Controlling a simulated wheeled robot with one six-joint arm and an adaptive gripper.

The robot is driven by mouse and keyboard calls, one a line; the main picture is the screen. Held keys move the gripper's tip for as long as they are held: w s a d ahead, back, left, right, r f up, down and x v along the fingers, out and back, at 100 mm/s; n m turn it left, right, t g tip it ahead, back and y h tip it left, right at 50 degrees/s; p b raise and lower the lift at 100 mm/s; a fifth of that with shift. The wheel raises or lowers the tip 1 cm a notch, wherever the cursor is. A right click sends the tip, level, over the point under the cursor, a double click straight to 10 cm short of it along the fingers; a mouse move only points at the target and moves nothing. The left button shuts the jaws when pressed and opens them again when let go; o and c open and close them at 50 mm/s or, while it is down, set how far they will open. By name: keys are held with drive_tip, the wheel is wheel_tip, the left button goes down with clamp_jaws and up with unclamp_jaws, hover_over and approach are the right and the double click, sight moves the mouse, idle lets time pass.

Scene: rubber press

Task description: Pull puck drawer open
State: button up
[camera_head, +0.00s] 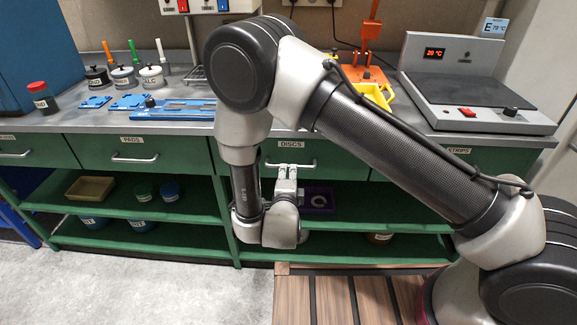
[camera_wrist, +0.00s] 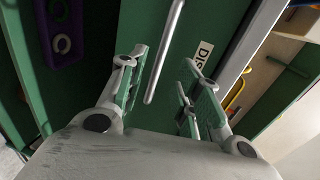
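The green drawer front labelled DISCS (camera_head: 325,150) is shut under the worktop; no label reading "puck" is legible. Its pale bar handle (camera_head: 303,165) shows partly behind my gripper (camera_head: 287,172). In the wrist view, the handle (camera_wrist: 165,50) runs down from the top edge, and its lower end lies between the fingers of my gripper (camera_wrist: 160,85). The gripper is open, with a finger on each side of the bar and gaps visible. Whether the fingertips reach past the bar is hard to tell. The label shows rotated in the wrist view (camera_wrist: 202,56).
Left of it is a shut PADS drawer (camera_head: 110,152); a STRIPS drawer (camera_head: 450,165) is right, partly behind my arm. A purple bin (camera_head: 320,198) with a ring stands on the shelf below. The worktop (camera_head: 185,127) holds jars, blue parts and a hot plate (camera_head: 470,92).

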sight(289, 167)
drive_tip(key=x, duration=0.6)
drive_tip(key=shift+w+f, duration=0.1)
drive_tip(key=shift+w, duration=0.25)
drive_tip(key=shift+c, duration=0.2)
clamp_jaws()
